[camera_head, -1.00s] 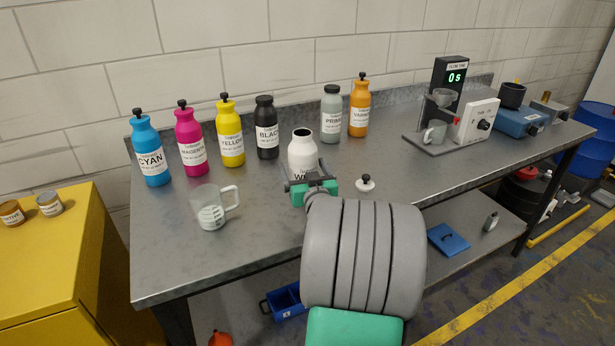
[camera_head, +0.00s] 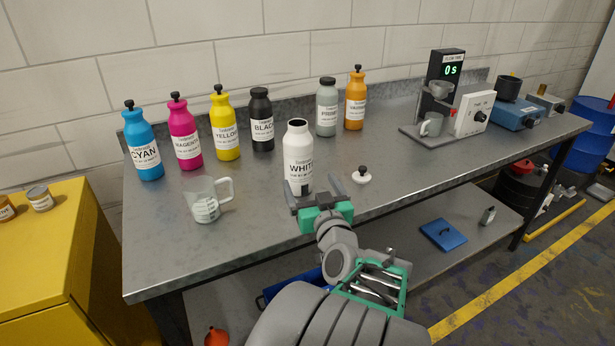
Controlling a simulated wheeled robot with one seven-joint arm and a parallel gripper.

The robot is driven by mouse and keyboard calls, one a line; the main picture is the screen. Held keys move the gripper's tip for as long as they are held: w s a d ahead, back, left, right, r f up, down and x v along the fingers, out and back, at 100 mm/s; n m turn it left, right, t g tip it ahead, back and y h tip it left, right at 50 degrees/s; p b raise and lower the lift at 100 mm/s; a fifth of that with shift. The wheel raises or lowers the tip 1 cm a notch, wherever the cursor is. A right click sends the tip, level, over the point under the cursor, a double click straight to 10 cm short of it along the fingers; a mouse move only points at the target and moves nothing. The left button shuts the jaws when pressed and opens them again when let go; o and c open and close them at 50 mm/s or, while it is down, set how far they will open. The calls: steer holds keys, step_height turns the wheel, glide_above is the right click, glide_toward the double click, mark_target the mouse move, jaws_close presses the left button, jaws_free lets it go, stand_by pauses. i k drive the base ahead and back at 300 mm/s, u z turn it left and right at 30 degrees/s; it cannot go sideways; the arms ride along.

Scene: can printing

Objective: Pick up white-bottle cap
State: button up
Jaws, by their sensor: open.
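The white-bottle cap (camera_head: 361,176) is a small white disc with a black knob. It lies on the grey workbench (camera_head: 255,250), right of the white bottle (camera_head: 299,150). The white bottle stands upright and uncapped, its "WHITE" label facing me. My gripper (camera_head: 316,188) is open and empty, in front of the bottle and left of the cap. Its right finger shows between the bottle and the cap. Its left finger overlaps the bottle's lower part in the picture; I cannot tell whether it touches the bottle.
Cyan (camera_head: 143,146), magenta (camera_head: 185,134), yellow (camera_head: 224,126), black (camera_head: 262,122), primer (camera_head: 327,110) and varnish (camera_head: 355,102) bottles stand behind. A clear beaker (camera_head: 206,203) stands left. A timer machine (camera_head: 446,75) stands back right.

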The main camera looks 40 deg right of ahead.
mark_target(361, 176)
steer(key=z, duration=1.65)
